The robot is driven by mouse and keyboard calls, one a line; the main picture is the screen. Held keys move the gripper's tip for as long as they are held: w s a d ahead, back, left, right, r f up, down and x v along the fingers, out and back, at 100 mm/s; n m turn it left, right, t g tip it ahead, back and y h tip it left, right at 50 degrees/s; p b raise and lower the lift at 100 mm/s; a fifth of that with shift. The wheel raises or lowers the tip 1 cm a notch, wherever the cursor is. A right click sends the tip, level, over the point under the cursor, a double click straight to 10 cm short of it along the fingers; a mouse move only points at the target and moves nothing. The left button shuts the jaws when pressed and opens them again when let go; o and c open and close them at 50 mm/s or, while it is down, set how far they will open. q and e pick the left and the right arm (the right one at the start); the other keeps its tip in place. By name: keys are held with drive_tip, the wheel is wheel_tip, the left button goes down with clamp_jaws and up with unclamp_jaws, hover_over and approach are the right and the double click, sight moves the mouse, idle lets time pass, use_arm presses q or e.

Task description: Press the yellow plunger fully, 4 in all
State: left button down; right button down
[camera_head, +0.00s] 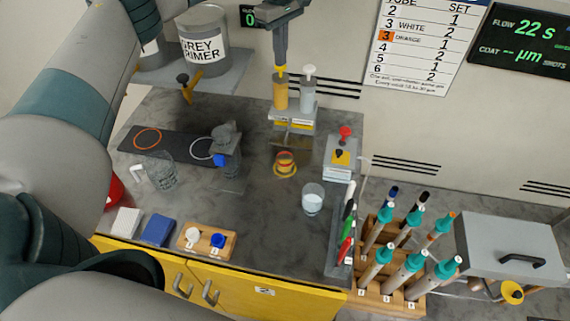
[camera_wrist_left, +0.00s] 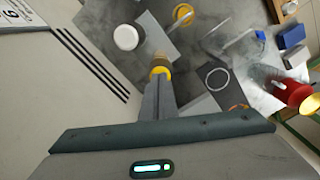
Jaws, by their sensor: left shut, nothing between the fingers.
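The yellow plunger (camera_head: 280,73) tops an amber dispenser bottle (camera_head: 280,97) on a small labelled stand (camera_head: 292,124) by the wall. My left gripper (camera_head: 280,64) is shut and empty, pointing down right over this plunger. In the left wrist view its fingertips (camera_wrist_left: 160,76) overlap the yellow top (camera_wrist_left: 161,71); I cannot tell whether they touch. A clear bottle with a white plunger (camera_head: 309,70) stands just right of the amber one, and the white top (camera_wrist_left: 126,37) shows in the wrist view. A yellow-orange cup (camera_head: 285,164) is in front of the stand. My right gripper is not in view.
A small display reading 0 (camera_head: 248,15) is behind my gripper, partly hidden. A grey box with a red knob (camera_head: 341,158) stands right of the stand. A clear beaker (camera_head: 313,200), a pen tray (camera_head: 339,240) and a rack of teal-collared tools (camera_head: 400,262) are nearer.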

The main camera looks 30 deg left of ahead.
use_arm(q)
drive_tip(key=shift+f+b, duration=0.35)
drive_tip(key=shift+f, duration=0.55)
drive_tip(key=shift+r, duration=0.2)
drive_tip(key=shift+r+p, duration=0.95)
drive_tip(key=shift+r, duration=0.6)
drive_tip(key=shift+f, duration=0.45)
drive_tip(key=shift+f+b, duration=0.95)
drive_tip(key=shift+f, duration=0.4)
drive_tip(key=shift+r, duration=0.2)
drive_tip(key=shift+r+p, duration=1)
drive_tip(key=shift+r, duration=0.6)
